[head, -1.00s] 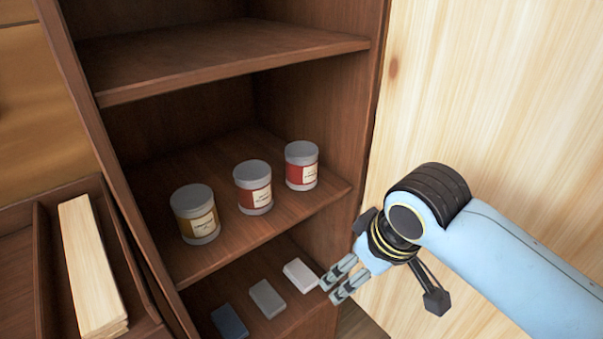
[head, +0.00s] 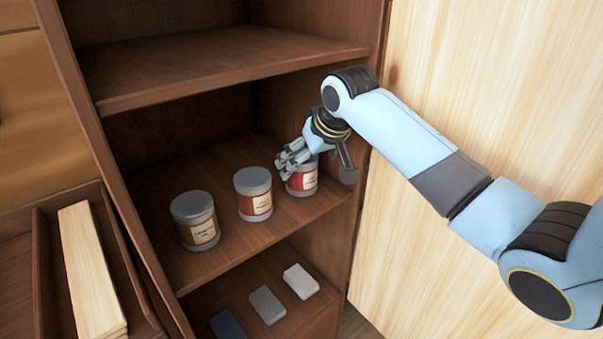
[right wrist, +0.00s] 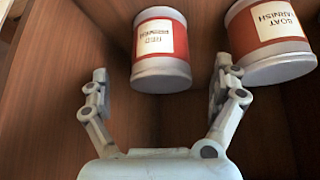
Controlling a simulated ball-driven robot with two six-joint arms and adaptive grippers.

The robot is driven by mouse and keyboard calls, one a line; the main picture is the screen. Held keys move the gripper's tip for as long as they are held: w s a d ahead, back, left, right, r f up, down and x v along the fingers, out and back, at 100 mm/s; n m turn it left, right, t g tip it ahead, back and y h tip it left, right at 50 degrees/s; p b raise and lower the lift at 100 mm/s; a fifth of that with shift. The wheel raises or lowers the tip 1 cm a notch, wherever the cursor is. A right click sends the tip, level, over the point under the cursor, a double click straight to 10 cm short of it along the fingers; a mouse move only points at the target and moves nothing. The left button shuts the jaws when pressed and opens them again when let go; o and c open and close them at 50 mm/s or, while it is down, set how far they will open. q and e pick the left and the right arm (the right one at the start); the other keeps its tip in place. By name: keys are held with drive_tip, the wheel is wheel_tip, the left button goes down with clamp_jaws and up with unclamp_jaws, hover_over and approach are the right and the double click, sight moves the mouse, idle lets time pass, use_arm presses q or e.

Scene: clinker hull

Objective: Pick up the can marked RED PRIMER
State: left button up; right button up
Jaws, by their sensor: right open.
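The can marked RED PRIMER (right wrist: 162,72) has a red band and a pale label, upside down in the right wrist view. It stands on the middle shelf and is the rightmost can in the head view (head: 302,185), its top partly hidden by my right gripper (head: 287,160). My right gripper is open and empty. In the right wrist view its fingers (right wrist: 160,80) are spread to either side of the can's lower part; I cannot tell whether either touches it. My left gripper is not in view.
A red-banded can marked BOAT VARNISH (right wrist: 272,38) stands close by, in the middle of the row (head: 253,195). A yellow-banded can (head: 196,222) stands left. The upper shelf (head: 220,65) is overhead. Several blocks (head: 267,305) lie below. A pale door (head: 490,90) is at right.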

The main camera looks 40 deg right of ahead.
drive_tip(key=x, duration=0.5)
drive_tip(key=shift+w, duration=0.3)
drive_tip(key=c, duration=1.6)
drive_tip(key=shift+o, duration=0.2)
